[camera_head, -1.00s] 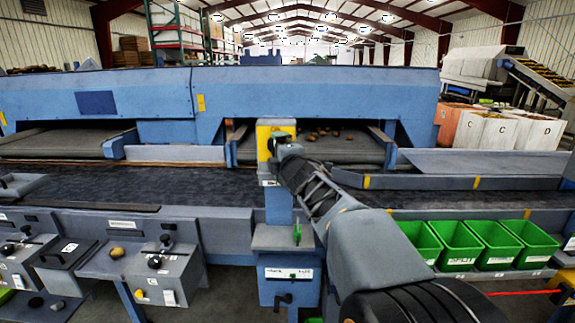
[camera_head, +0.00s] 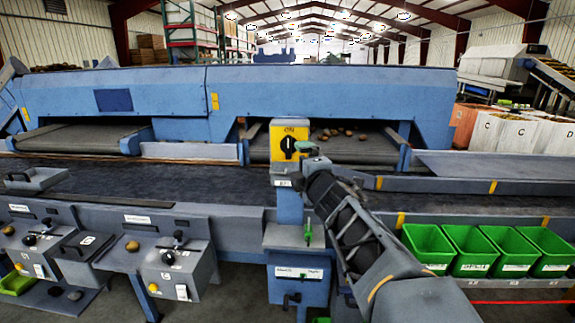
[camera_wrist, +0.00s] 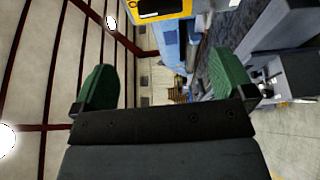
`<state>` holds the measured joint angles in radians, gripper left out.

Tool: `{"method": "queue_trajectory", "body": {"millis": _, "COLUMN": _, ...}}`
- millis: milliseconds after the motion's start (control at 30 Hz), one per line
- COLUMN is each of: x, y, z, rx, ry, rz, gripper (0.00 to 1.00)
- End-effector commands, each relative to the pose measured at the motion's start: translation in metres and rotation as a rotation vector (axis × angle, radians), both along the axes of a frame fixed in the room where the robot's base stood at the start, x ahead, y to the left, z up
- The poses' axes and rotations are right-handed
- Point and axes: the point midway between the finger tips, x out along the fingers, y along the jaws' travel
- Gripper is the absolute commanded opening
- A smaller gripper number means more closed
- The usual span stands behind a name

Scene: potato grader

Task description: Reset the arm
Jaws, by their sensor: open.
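My arm reaches up from the lower right in the head view. My gripper (camera_head: 314,164) is at its far end, close to the yellow switch box (camera_head: 290,128) on the grey-blue post. The box's black rotary knob (camera_head: 288,147) shows just left of the gripper; contact cannot be made out. In the wrist view the two green fingers of my gripper (camera_wrist: 164,64) stand wide apart with nothing between them. The edge of the yellow box (camera_wrist: 165,8) shows at the top of that view.
Blue grading machine (camera_head: 330,85) with belts spans the back; several potatoes (camera_head: 335,133) lie on one belt. Several green bins (camera_head: 477,251) stand at right. Grey control boxes (camera_head: 172,268) stand at lower left. A green lever (camera_head: 308,231) sits below the yellow box.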

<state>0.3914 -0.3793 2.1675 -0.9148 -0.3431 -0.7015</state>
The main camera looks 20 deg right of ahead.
Motion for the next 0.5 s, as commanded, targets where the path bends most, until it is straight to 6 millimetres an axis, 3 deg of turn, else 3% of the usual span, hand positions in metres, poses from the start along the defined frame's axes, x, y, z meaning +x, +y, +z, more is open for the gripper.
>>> {"method": "queue_trajectory", "body": {"millis": 267, "x": -0.001, "y": -0.007, "z": -0.005, "rx": 0.072, "ry": 0.020, "rz": -0.042, "gripper": 1.00}}
{"method": "queue_trajectory", "body": {"millis": 367, "x": -0.008, "y": -0.027, "z": -0.029, "rx": 0.257, "ry": 0.082, "rz": -0.175, "gripper": 1.00}}
{"method": "queue_trajectory", "body": {"millis": 433, "x": -0.021, "y": -0.041, "z": -0.058, "rx": 0.453, "ry": 0.143, "rz": -0.313, "gripper": 1.00}}
{"method": "queue_trajectory", "body": {"millis": 500, "x": -0.038, "y": -0.042, "z": -0.089, "rx": 0.672, "ry": 0.217, "rz": -0.455, "gripper": 1.00}}
